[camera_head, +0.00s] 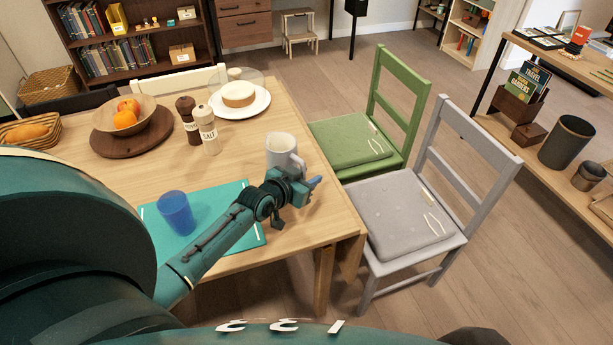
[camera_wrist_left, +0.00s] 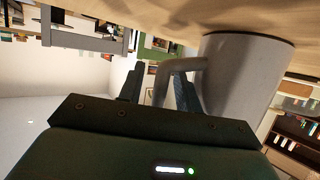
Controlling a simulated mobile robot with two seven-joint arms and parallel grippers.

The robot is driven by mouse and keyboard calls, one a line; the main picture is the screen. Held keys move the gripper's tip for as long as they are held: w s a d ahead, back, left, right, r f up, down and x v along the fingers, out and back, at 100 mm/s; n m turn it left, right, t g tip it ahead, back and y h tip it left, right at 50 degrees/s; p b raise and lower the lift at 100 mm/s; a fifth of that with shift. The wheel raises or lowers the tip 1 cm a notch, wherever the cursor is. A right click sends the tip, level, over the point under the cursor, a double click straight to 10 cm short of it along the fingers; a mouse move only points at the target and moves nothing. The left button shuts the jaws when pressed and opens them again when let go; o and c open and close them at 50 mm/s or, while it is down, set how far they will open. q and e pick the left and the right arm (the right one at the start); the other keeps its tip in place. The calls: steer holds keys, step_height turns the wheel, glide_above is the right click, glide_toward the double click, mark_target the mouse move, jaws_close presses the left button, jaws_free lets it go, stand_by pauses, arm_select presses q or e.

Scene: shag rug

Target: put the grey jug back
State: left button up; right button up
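The grey jug (camera_head: 282,146) stands upright on the wooden table near its right edge. My left gripper (camera_head: 306,186) is at the near side of the jug, low by its handle. In the left wrist view, which is upside down, the jug (camera_wrist_left: 245,72) is at the upper right. Its handle (camera_wrist_left: 160,88) reaches in between the two fingers of my left gripper (camera_wrist_left: 160,84). The fingers are apart, with gaps beside the handle, so the gripper looks open. The wrist partly hides the jug's lower part in the head view. My right gripper is not in view.
A blue cup (camera_head: 176,213) stands on a teal placemat (camera_head: 245,232) beside my left arm. Salt (camera_head: 209,132) and pepper (camera_head: 187,121) mills, a cake plate (camera_head: 262,106) and a fruit bowl (camera_head: 103,117) are farther back. Green (camera_head: 350,142) and grey (camera_head: 400,216) chairs flank the table's right edge.

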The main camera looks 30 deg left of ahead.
arm_select(q)
steer(key=shift+r, duration=0.15)
steer(key=p+v, duration=0.1)
steer(key=v, duration=1.1)
steer(key=s+d+f+g, duration=0.1)
steer(key=s+d+f, duration=0.1)
steer(key=s+d, duration=0.2)
steer(key=s+d+f+m+g+h, duration=0.1)
steer(key=s+d+f, duration=0.1)
steer(key=s+d, duration=0.3)
steer(key=s+d+f+h+p, duration=0.1)
steer(key=s+d, duration=0.3)
steer(key=d, duration=0.4)
steer(key=shift+s+f+g, duration=0.35)
steer(key=shift+f+g, duration=0.05)
steer(key=shift+f, duration=0.45)
